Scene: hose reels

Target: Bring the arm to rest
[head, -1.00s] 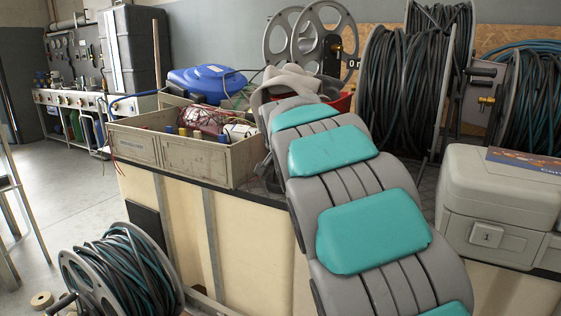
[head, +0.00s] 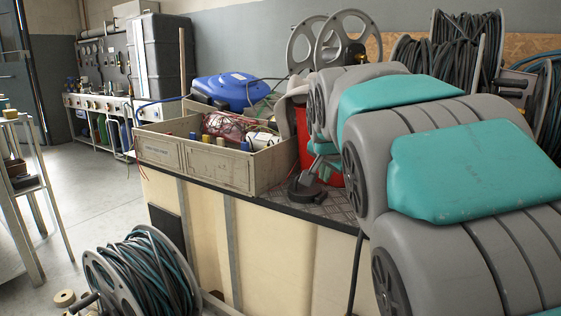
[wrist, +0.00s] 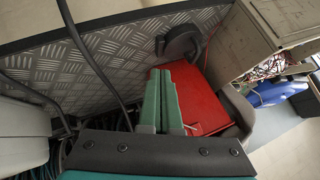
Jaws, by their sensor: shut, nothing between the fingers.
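My gripper (wrist: 172,72) shows in the wrist view with its two green fingers pressed together and nothing between them. The fingers appear in front of a red container (wrist: 204,96), which stands on the grey metal tread plate of the bench top (wrist: 118,58). I cannot tell whether they touch it. In the head view my grey and teal arm is bent across the right half. It hides part of the bench and most of the red container (head: 303,135).
A wooden crate (head: 205,172) with cables and bottles stands on the bench, beside a blue case (head: 228,92). A dark round-based object (head: 304,190) sits near the bench edge. Hose reels stand behind, and one hose reel (head: 145,272) is on the floor.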

